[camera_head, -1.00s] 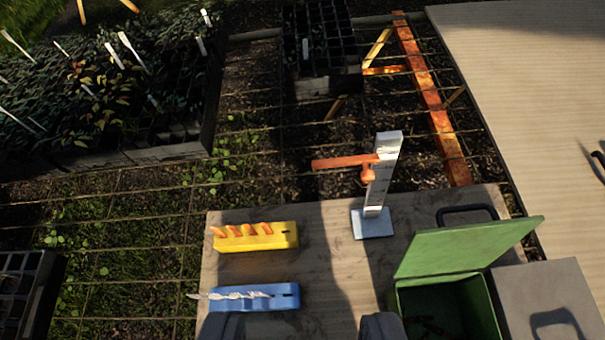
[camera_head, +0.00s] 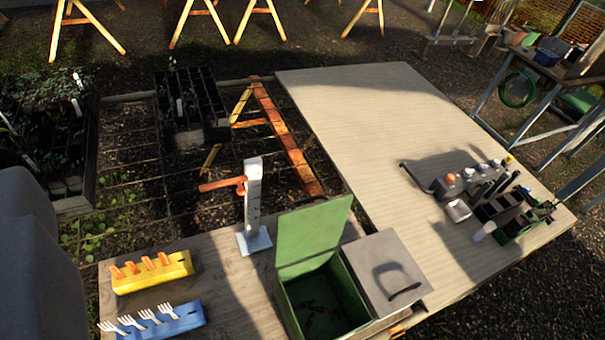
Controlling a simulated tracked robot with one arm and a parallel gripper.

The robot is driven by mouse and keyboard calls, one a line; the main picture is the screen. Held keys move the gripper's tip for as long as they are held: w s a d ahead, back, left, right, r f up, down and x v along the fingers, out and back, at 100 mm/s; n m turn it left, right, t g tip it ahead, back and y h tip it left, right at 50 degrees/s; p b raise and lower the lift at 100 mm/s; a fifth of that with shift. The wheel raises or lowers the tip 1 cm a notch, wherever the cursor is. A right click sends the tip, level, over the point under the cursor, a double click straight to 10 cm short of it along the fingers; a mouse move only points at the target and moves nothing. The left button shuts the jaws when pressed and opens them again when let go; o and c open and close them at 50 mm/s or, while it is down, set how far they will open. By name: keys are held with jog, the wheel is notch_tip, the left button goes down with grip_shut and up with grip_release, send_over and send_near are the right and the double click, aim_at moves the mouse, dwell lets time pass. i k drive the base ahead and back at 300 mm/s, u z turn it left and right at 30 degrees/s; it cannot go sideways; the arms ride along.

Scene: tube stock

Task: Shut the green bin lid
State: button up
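The green bin (camera_head: 352,300) stands on the wooden table at the bottom middle. Its green lid (camera_head: 312,232) is open and stands up, tilted back, along the bin's far side. The inside of the bin is in view and holds some small reddish-brown bits. My gripper's fingers are not in view, so I cannot see whether they are open or shut. A large grey part of mine fills the lower left edge, well apart from the lid.
A grey box (camera_head: 410,265) with a dark handle adjoins the bin's right side. A white post (camera_head: 253,200) with an orange arm stands left of the lid. A yellow block (camera_head: 150,272) and a blue block with forks (camera_head: 180,322) lie farther left. A broad pale tabletop (camera_head: 370,120) extends behind.

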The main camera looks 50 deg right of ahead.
aim_at(301, 233)
jog(key=z, duration=0.8)
jog(key=k, duration=1.1)
jog(key=z, duration=0.65)
jog(key=i, duration=1.65)
jog(key=u, duration=0.65)
